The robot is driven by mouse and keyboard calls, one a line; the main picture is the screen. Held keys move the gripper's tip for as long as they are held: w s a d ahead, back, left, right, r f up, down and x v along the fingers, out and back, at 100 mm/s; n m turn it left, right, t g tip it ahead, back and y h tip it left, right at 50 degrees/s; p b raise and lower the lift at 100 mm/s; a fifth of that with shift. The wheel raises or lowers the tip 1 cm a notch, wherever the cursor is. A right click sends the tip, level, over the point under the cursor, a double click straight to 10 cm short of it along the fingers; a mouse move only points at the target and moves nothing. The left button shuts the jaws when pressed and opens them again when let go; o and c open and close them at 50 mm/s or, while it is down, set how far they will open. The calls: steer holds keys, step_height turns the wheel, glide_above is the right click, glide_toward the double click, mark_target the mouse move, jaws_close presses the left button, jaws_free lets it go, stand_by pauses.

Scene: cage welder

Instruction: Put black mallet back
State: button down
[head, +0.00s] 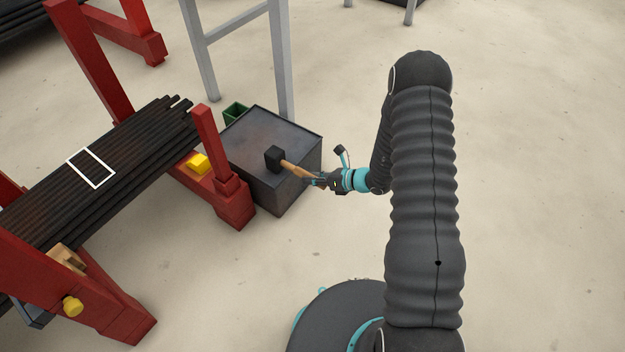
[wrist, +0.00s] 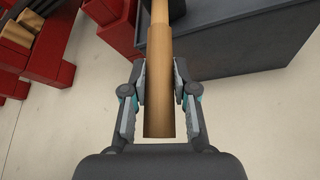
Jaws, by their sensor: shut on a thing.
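The black mallet has a dark block head (head: 274,158) and a light wooden handle (head: 295,170). My gripper (head: 317,180) is shut on the handle near its free end. In the wrist view the handle (wrist: 159,45) runs up between the two fingers of my gripper (wrist: 159,85), and its butt end hangs toward the palm.
A red rack (head: 232,200) with dark bars (head: 120,165) stands left of the box, with a yellow block (head: 198,163) on it. A white outlined rectangle (head: 90,167) lies over the bars. A green bin (head: 235,112) and grey table legs (head: 283,70) stand behind. The floor at right is clear.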

steer(key=shift+f, duration=0.5)
steer(key=c, duration=0.9)
jaws_free()
